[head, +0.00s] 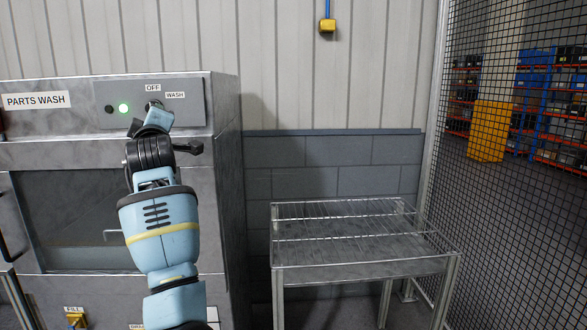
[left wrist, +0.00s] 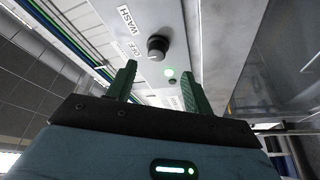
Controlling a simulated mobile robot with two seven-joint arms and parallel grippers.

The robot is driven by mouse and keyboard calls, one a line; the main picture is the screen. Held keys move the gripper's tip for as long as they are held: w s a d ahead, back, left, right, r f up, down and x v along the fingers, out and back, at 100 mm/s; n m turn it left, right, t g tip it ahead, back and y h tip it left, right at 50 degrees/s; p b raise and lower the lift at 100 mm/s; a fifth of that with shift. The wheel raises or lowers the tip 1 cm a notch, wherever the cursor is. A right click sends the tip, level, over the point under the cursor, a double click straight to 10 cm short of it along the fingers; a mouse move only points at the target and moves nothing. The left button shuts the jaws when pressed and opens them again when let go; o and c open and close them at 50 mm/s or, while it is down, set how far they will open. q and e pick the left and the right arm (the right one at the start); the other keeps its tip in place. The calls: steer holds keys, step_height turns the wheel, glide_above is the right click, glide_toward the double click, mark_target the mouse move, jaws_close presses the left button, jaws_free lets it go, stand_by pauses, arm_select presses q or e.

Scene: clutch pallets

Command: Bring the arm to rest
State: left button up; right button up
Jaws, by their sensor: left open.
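My left arm rises in front of the parts washer (head: 225,150), and its gripper (head: 153,121) is up at the washer's control panel (head: 189,107). In the left wrist view the gripper (left wrist: 159,71) is open, with nothing between its two green fingers. A dark round knob (left wrist: 158,47) on the panel lies ahead of the fingertips, apart from them. In the head view the knob (head: 153,105) is partly hidden behind the gripper, near the OFF and WASH labels; I cannot tell its setting. A green lamp (head: 123,109) is lit beside it. My right gripper is not in view.
A metal wire-topped table (head: 365,265) stands to the right of the washer. A black mesh fence (head: 500,200) closes off the right side, with storage racks behind it. A yellow pendant box (head: 327,26) hangs high on the wall. The space above the table is clear.

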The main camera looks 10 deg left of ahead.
arm_select(q)
step_height(320, 180, down, 21)
steer(key=d+m+h, duration=0.2)
steer(key=m+h, duration=0.1)
steer(key=m, duration=0.3)
steer(key=s+d+f+m+g+h, duration=0.1)
steer(key=s+d+f+m+h, duration=0.25)
steer(key=f, duration=0.75)
steer(key=s+d+f+m+g, duration=0.15)
steer(key=s+f+m, duration=0.35)
steer(key=f, duration=0.6)
steer(key=s+d+f+m+g+h, duration=0.1)
steer(key=s+d+f+m+h, duration=0.35)
steer(key=s+f, duration=1)
steer(key=s+d+f+g, duration=0.1)
steer(key=s+d+f, duration=0.2)
steer(key=s, duration=0.4)
steer(key=s+d+f+m+g+h, duration=0.1)
steer(key=s+d+f, duration=0.2)
steer(key=s, duration=0.4)
steer(key=s+d+f+m+g+h, duration=0.1)
steer(key=s+d+f+g, duration=0.1)
steer(key=s, duration=0.5)
steer(key=shift+d+f, duration=0.45)
steer(key=shift+f, duration=0.4)
steer(key=shift+s, duration=0.1)
